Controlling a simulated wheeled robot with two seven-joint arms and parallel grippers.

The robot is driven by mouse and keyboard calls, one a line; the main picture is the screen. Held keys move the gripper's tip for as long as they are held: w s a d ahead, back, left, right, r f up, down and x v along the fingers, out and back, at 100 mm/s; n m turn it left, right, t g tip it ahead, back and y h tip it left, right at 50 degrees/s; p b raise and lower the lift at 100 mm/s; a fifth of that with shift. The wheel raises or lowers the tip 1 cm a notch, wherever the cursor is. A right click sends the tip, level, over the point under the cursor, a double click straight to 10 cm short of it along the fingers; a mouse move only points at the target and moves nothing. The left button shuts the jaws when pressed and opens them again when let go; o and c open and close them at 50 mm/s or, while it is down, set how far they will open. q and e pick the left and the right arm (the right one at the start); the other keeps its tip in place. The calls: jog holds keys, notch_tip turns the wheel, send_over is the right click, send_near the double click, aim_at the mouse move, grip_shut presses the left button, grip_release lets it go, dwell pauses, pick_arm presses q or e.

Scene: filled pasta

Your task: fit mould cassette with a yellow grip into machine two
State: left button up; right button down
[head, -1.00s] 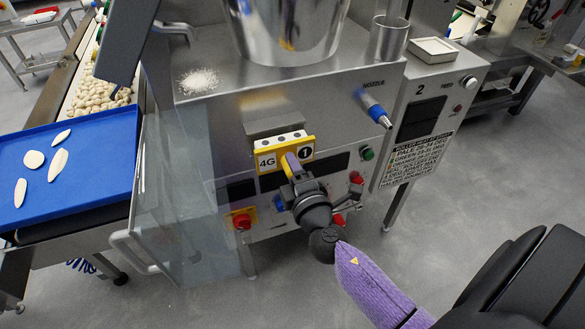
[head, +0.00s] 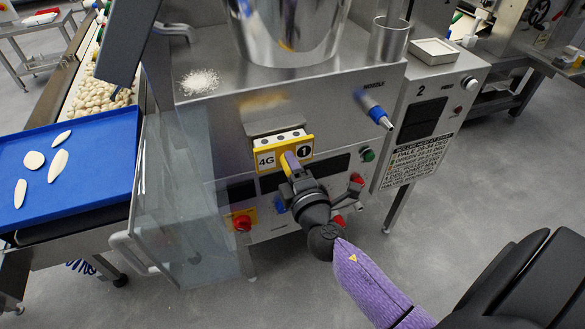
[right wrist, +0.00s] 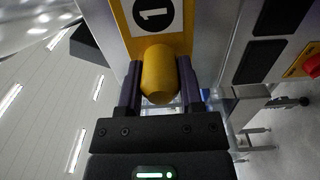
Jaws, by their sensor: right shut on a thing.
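The mould cassette (head: 266,160) has a yellow front plate marked 4G and 1, with a pale top edge showing dark spots. It stands at the front of the steel machine two (head: 225,115), whose side panel bears a 2. A short grey part shows behind the plate; how deep the cassette sits is hidden. My right gripper (head: 290,163) is shut on the cassette's yellow grip. In the right wrist view the yellow grip (right wrist: 159,75) lies between both fingers, below the 1 label. My left gripper is not in view.
A blue nozzle (head: 376,113) sticks out right of the cassette. Red and green knobs (head: 367,154) are below it. A clear guard with a handle (head: 140,255) stands at the left, beside a blue tray (head: 100,195) of pasta pieces.

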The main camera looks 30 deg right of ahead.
jog(key=shift+w+d, duration=0.2)
jog(key=shift+w, duration=0.5)
jog(key=shift+w, duration=0.3)
jog(key=shift+x, duration=0.8)
dwell(0.4)
grip_release()
dwell(0.4)
dwell(0.4)
dwell(0.4)
